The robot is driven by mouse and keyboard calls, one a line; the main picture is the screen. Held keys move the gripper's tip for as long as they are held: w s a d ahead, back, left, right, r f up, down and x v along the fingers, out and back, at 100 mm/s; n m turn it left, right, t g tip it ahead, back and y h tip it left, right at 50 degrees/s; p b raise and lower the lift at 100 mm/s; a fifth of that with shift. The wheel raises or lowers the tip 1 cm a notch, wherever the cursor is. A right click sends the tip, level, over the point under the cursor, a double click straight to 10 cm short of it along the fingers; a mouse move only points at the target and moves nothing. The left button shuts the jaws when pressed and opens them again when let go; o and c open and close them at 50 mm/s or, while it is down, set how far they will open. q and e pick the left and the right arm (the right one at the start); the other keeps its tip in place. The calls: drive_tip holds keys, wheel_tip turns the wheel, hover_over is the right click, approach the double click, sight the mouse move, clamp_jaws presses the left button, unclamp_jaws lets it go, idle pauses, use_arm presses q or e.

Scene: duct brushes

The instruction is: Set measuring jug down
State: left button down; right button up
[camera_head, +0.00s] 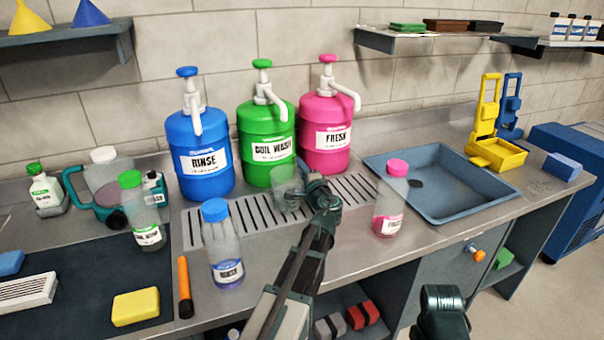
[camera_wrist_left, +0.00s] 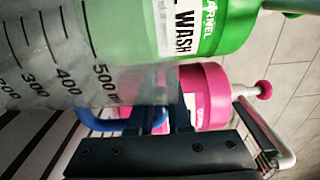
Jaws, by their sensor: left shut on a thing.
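The measuring jug (camera_head: 287,190) is clear, with dark volume marks. It is at the slotted drain grate (camera_head: 240,228), in front of the green COIL WASH drum (camera_head: 266,135). In the left wrist view the jug's wall (camera_wrist_left: 75,50) fills the upper left and its blue handle (camera_wrist_left: 95,122) shows below. My left gripper (camera_head: 316,184) is shut on the jug's handle from the right; its dark fingers show in the left wrist view (camera_wrist_left: 170,112). I cannot tell whether the jug's base touches the grate. My right gripper's jaws do not show.
A blue RINSE drum (camera_head: 204,160) and a pink FRESH drum (camera_head: 325,135) flank the green one. A blue-capped bottle (camera_head: 222,250) stands front left, a pink-capped bottle (camera_head: 390,205) right, before the sink (camera_head: 440,185). The grate's right part is clear.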

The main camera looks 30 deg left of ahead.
sight(294, 188)
use_arm(q)
drive_tip(key=shift+r, duration=0.1)
drive_tip(key=c, duration=0.9)
unclamp_jaws()
drive_tip(key=shift+o, duration=0.2)
drive_tip(key=v, duration=1.2)
drive_tip(key=shift+r, duration=0.1)
